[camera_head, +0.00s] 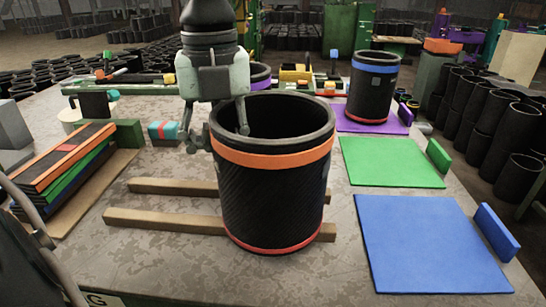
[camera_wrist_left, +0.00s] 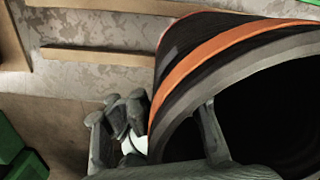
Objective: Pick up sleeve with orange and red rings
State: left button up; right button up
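The black sleeve with a wide orange ring near its top and a thin red ring at its base (camera_head: 272,195) stands upright at the table's middle, over two wooden slats. Its orange ring and open rim fill the right of the left wrist view (camera_wrist_left: 215,50). My left gripper (camera_head: 218,130) reaches down at the sleeve's left rim with its fingers spread. One finger is inside the opening and the other is outside the wall. In the left wrist view, the gripper (camera_wrist_left: 168,125) straddles the rim, with a gap visible beside the wall. My right gripper is not in view.
The wooden slats (camera_head: 150,219) lie under and left of the sleeve. A blue-ringed sleeve (camera_head: 372,90) stands on a purple mat at the back right. Green (camera_head: 390,163) and blue (camera_head: 430,245) mats lie bare at right. Stacked colored boards (camera_head: 65,165) are at left.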

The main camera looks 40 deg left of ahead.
pick_arm(q)
jog(key=shift+f, duration=0.4)
grip_shut()
jog(key=shift+r, duration=0.1)
